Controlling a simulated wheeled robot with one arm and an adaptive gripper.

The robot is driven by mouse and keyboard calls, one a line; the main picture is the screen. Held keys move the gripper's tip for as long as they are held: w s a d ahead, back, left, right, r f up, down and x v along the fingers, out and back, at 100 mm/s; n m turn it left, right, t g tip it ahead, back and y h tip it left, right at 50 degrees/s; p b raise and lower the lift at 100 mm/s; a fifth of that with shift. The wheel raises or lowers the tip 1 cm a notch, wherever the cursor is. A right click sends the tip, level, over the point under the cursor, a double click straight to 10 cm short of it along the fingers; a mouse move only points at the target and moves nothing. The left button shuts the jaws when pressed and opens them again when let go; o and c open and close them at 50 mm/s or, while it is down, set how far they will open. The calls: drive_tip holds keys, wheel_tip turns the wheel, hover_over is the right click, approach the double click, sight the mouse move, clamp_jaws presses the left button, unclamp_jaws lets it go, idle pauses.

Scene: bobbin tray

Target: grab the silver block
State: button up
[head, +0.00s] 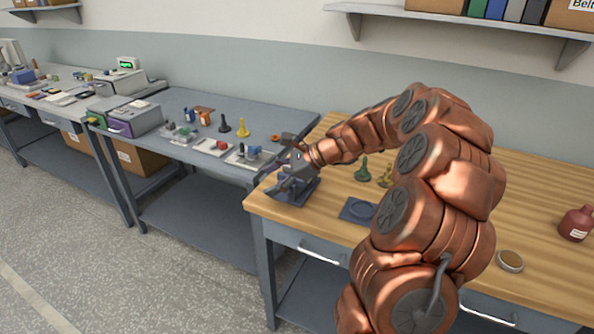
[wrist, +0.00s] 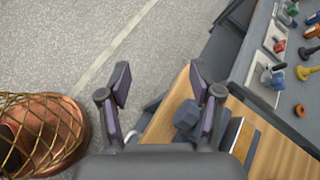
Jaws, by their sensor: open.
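My gripper (head: 283,184) is at the left end of the wooden table, low over a dark blue-grey tray (head: 308,194). In the wrist view my gripper (wrist: 161,84) is open, its two purple-padded fingers well apart, with nothing held between them. A blue-grey block-like piece (wrist: 186,115) shows beside the inner side of the right finger, over the wood. A pale, silvery strip (wrist: 231,132) lies behind the right finger. I cannot tell for certain which of these is the silver block; my gripper hides much of this spot in the head view.
The wooden table (head: 530,190) also holds a flat blue-grey tray (head: 357,211), a green piece (head: 362,170), a yellow piece (head: 386,179), a red bottle (head: 575,224) and a round tin (head: 510,261). A grey bench (head: 205,105) with several small parts stands to the left.

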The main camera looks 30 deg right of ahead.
drive_tip(key=w+d+f+m+t+h, duration=0.15)
drive_tip(key=d+m, duration=0.25)
drive_tip(key=d, duration=0.5)
drive_tip(key=w+d+f+m+t+h, duration=0.1)
drive_tip(key=d+f+m+t, duration=0.2)
drive_tip(key=d, duration=0.6)
drive_tip(key=shift+m, duration=0.6)
drive_tip(key=shift+w+d+r+p+x, duration=0.15)
drive_tip(key=shift+p+x, duration=0.45)
drive_tip(key=shift+x, duration=0.6)
drive_tip(key=shift+w+d+r+p+x, duration=0.15)
drive_tip(key=shift+p+x, duration=0.4)
drive_tip(key=shift+x, duration=0.65)
drive_tip(key=shift+w+d+r+p+x, duration=0.1)
drive_tip(key=shift+p+x, duration=0.5)
drive_tip(key=shift+x, duration=0.6)
clamp_jaws()
